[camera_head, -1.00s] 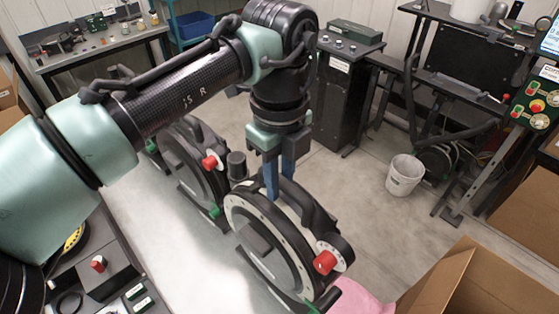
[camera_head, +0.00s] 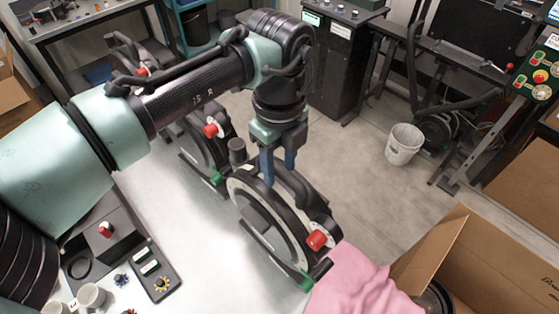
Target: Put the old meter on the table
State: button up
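Two dark, wheel-shaped meters stand upright. The nearer meter (camera_head: 266,222) has a pale ring, a red knob and a dark top handle. The farther meter (camera_head: 196,152) stands behind it to the left, also with a red knob. Which one is the old meter I cannot tell. My gripper (camera_head: 279,170) points down at the top of the nearer meter. Its two blue fingers are apart, one on each side of the handle area. Their tips are partly hidden, and I cannot see firm contact. A pale table surface (camera_head: 185,270) shows at the lower left.
A pink cloth (camera_head: 355,285) lies close to the nearer meter's right side. An open cardboard box (camera_head: 485,265) is at the lower right. A white bucket (camera_head: 403,145) stands on clear floor.

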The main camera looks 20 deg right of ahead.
jog(key=shift+o, duration=0.2)
jog(key=shift+r, duration=0.1)
notch_tip(320, 180, up, 12)
jog(key=b, duration=0.3)
jog(key=w+d+r+n+t+h, duration=0.1)
jog(key=d+r+t+h, duration=0.15)
jog(key=d, duration=0.45)
jog(key=d+r+n+t+h, duration=0.2)
jog(key=d+h, duration=0.2)
jog(key=d, duration=0.2)
jog(key=d+r+n+t+h, duration=0.35)
jog(key=r+h, duration=0.25)
jog(key=r, duration=0.5)
jog(key=a+r+n+t+h, duration=0.2)
jog(key=a+r+n+t, duration=0.55)
jog(key=r, duration=0.25)
jog(key=s+a+r+n+t+y, duration=0.2)
jog(key=a+n+t+y, duration=0.4)
jog(key=a+n, duration=0.3)
jog(key=s+a+r+n+t+y, duration=0.2)
jog(key=s+a+n+t+y, duration=0.2)
jog(key=a, duration=1)
jog(key=n+t+y, duration=0.2)
jog(key=n+y, duration=0.2)
jog(key=n, duration=0.1)
jog(key=shift+s, duration=0.15)
